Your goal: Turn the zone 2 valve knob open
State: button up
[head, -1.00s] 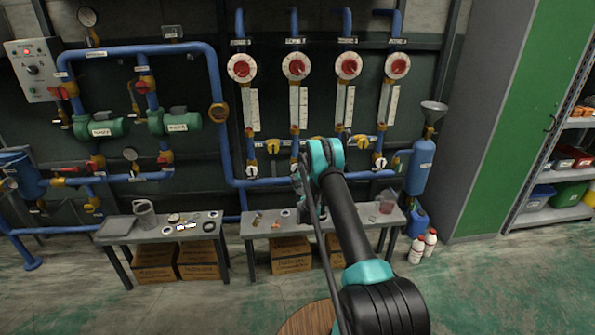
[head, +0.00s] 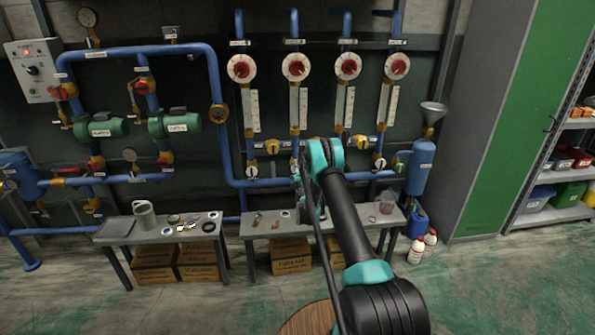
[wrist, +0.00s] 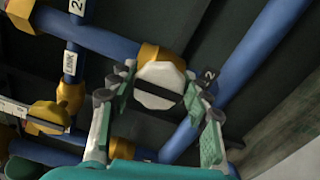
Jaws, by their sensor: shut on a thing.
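The white faceted knob (wrist: 158,80) with a dark bar across its face sits on a yellow valve body (wrist: 150,55) on a blue pipe in the wrist view. The knob and my fingers are largely hidden there by my wrist.
Similar white knobs stand on neighbouring columns, at left (head: 252,172) and right (head: 380,163). Yellow valves (head: 272,147) sit between columns. A blue pipe (wrist: 240,75) passes close to my right finger. A bench (head: 262,232) with small items stands below.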

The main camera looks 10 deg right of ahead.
jog(key=shift+a, duration=0.1)
jog(key=o, duration=1.2)
jog(key=shift+c, duration=0.2)
jog(key=shift+s, duration=0.1)
jog(key=s, duration=0.7)
jog(key=shift+s, duration=0.15)
